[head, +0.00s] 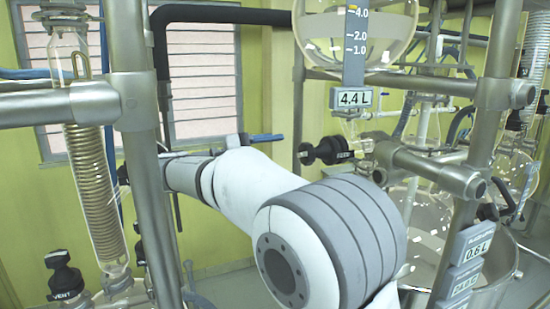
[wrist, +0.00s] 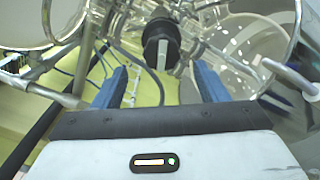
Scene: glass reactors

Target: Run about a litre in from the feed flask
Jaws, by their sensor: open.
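The feed flask, a clear round glass vessel (head: 385,25), hangs at the top right in the head view. Its scale strip (head: 355,45) carries a readout (head: 351,98) of 4.4 L. Below it a black valve knob (head: 325,151) points left; its label looks like VENT. In the wrist view a black knob (wrist: 161,42) with a pale bar lies ahead, between and beyond the fingers. My gripper (wrist: 157,76) is open and empty, its two blue fingers apart from the knob. In the head view a blue fingertip (head: 267,138) shows behind my arm, left of the knob.
A large glass vessel (head: 430,225) stands lower right, with grey readouts, one showing 0.6 L (head: 474,250). Steel posts (head: 135,120) and clamps crowd both sides. A coiled condenser (head: 92,180) and another VENT knob (head: 65,278) are at left.

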